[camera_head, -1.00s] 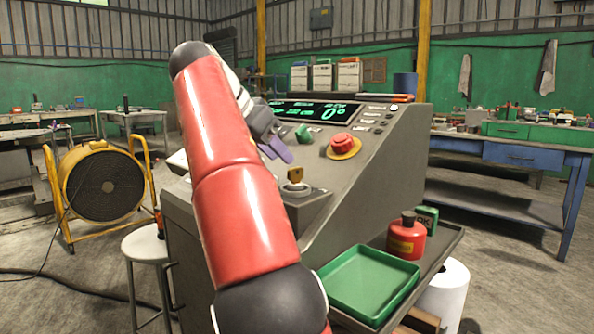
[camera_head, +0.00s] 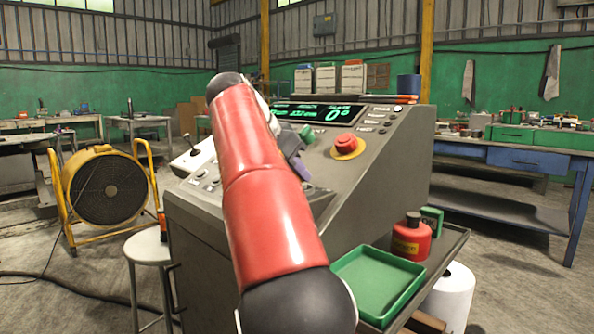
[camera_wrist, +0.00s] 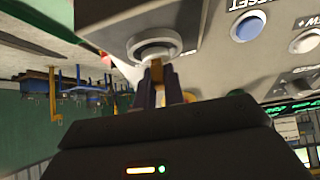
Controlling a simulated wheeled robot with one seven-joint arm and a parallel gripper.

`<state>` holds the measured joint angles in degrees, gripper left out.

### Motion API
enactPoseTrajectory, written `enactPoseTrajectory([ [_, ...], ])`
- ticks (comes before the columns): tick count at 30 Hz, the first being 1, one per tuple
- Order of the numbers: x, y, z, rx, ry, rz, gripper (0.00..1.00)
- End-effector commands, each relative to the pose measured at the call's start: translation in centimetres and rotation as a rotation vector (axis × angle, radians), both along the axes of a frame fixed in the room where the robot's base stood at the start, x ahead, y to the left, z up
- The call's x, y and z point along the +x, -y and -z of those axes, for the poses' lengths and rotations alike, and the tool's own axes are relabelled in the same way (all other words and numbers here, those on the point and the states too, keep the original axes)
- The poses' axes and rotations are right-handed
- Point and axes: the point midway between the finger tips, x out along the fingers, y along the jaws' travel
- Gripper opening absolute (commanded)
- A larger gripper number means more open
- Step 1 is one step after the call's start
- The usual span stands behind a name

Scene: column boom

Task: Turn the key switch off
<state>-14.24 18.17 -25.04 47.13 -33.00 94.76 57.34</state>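The key switch shows in the wrist view as a pale round collar (camera_wrist: 153,48) on the grey console, with a brass-coloured key (camera_wrist: 157,71) standing out of it. My gripper (camera_wrist: 160,82) has its two purple fingers at the key, one on each side of it. The gap between the fingers is narrow, and I cannot tell whether they touch the key. In the head view my gripper (camera_head: 300,168) is partly hidden by my red arm, low over the sloping console (camera_head: 375,185). The key switch is hidden behind my arm there.
A red mushroom button (camera_head: 346,143) on a yellow base sits right of my gripper. A blue button (camera_wrist: 248,26) shows near the switch in the wrist view. A green tray (camera_head: 375,283) and a red canister (camera_head: 411,238) stand on the side shelf. A stool (camera_head: 150,250) stands left.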

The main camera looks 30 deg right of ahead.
Motion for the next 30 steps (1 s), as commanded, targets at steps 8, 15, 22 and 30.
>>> enactPoseTrajectory([
  [8,-0.02,-0.01,0.0,0.0,0.0,-0.003,0.0],
  [15,-0.13,0.03,0.06,0.0,0.001,-0.063,0.0],
  [22,-0.26,0.06,0.08,0.001,0.003,-0.216,0.0],
  [30,-0.39,0.19,-0.06,0.001,0.003,-0.447,0.0],
])
